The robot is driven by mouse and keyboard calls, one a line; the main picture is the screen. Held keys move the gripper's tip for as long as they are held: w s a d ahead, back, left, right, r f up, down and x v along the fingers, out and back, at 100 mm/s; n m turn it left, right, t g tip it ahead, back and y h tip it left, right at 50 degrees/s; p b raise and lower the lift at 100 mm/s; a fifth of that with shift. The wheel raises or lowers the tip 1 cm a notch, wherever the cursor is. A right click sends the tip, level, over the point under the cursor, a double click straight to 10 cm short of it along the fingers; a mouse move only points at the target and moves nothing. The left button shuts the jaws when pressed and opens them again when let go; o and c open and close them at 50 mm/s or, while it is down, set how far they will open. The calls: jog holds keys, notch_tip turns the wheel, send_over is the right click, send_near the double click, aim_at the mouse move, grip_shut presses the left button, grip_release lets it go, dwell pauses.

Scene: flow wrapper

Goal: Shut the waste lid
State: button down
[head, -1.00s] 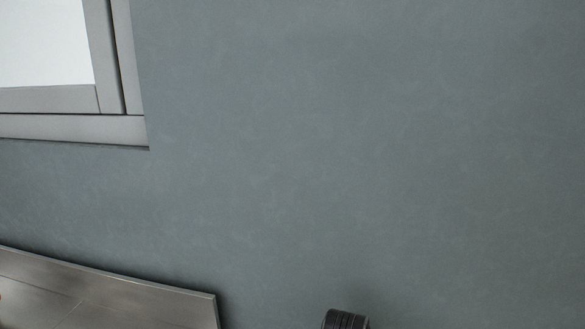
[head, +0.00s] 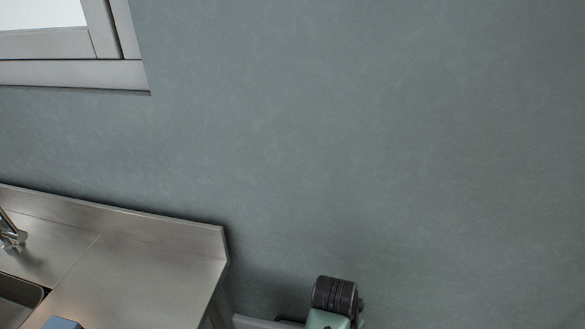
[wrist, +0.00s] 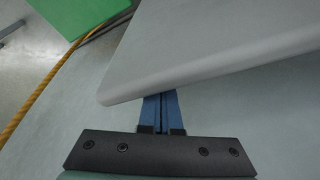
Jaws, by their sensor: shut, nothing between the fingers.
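A flat grey panel (wrist: 215,45) with a rounded corner fills the upper right of the wrist view. It may be the waste lid, but I cannot tell for certain. My gripper (wrist: 161,100) shows below it, with its two blue fingers shut together and nothing between them. The fingertips end at the panel's near edge, which seems to hide their ends. I cannot tell whether they touch it. No waste bin can be made out in the head view.
The head view shows a steel counter (head: 150,275) with a sink (head: 18,295), a tap (head: 11,236) and a blue object (head: 62,323). A window (head: 70,55) is above. The wrist view shows a green surface (wrist: 75,14) and a tan rope-like strip (wrist: 38,92).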

jog(key=shift+s+a+p, duration=0.55)
jog(key=shift+s+p, duration=1.35)
jog(key=shift+s, duration=0.7)
notch_tip(320, 180, up, 9)
jog(key=p, duration=1)
jog(key=shift+r, duration=0.15)
